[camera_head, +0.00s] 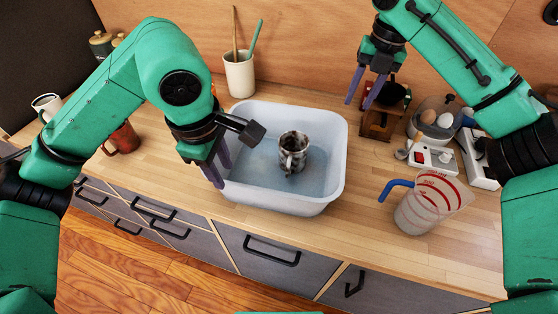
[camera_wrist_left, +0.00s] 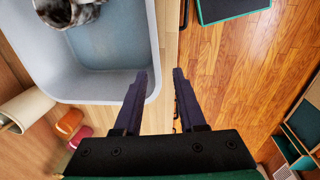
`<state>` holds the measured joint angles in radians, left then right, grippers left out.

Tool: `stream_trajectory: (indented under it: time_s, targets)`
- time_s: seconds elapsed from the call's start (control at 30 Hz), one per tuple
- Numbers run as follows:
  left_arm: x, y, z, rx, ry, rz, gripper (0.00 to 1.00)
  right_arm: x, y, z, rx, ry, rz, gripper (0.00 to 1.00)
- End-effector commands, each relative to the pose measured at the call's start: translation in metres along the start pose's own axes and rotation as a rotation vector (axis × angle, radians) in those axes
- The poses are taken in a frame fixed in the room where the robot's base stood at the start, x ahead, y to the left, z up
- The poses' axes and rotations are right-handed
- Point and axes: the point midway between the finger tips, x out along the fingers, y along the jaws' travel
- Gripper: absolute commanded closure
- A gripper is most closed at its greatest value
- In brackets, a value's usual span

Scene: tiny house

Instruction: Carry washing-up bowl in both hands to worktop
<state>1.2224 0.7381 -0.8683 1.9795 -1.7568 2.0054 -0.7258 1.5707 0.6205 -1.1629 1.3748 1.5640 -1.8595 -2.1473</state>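The white washing-up bowl (camera_head: 333,150) rests on the wooden worktop (camera_head: 355,225), with a dark marbled mug (camera_head: 291,153) in its bluish bottom. My left gripper (camera_head: 218,172) is at the bowl's left front side, its purple fingers apart with nothing between them. In the left wrist view, the left fingertip overlaps the edge of the bowl (camera_wrist_left: 110,88), and the gap between the fingers (camera_wrist_left: 160,75) is beside the bowl; I cannot tell whether they touch. My right gripper (camera_head: 366,92) is open and empty, raised behind the bowl's right back corner, clear of it.
A measuring jug (camera_head: 421,210) with a blue handle stands right of the bowl. A utensil pot (camera_head: 239,75) stands behind it. A brown mug (camera_head: 122,139) is at left. Bare worktop lies in front.

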Motion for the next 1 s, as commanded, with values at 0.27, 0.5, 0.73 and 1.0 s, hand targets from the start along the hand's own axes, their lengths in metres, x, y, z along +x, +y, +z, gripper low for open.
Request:
stream_trajectory:
  time_s: [0.27, 0.5, 0.73, 1.0]
  targets:
    - [0.049, -0.002, 0.001, 0.001, -0.005, -0.008, 0.6, 0.049, -0.001, -0.001, 0.002, 0.004, -0.002, 0.6]
    - [0.097, -0.002, 0.001, -0.002, -0.003, -0.007, 0.6, 0.098, -0.001, -0.001, 0.003, 0.003, -0.002, 0.6]
    - [0.133, -0.001, 0.0, -0.002, -0.002, -0.004, 0.6, 0.134, -0.001, -0.001, 0.003, 0.003, -0.001, 0.6]
    - [0.141, -0.001, 0.0, 0.0, -0.001, -0.001, 0.6, 0.141, 0.0, 0.0, 0.002, 0.001, 0.0, 0.6]
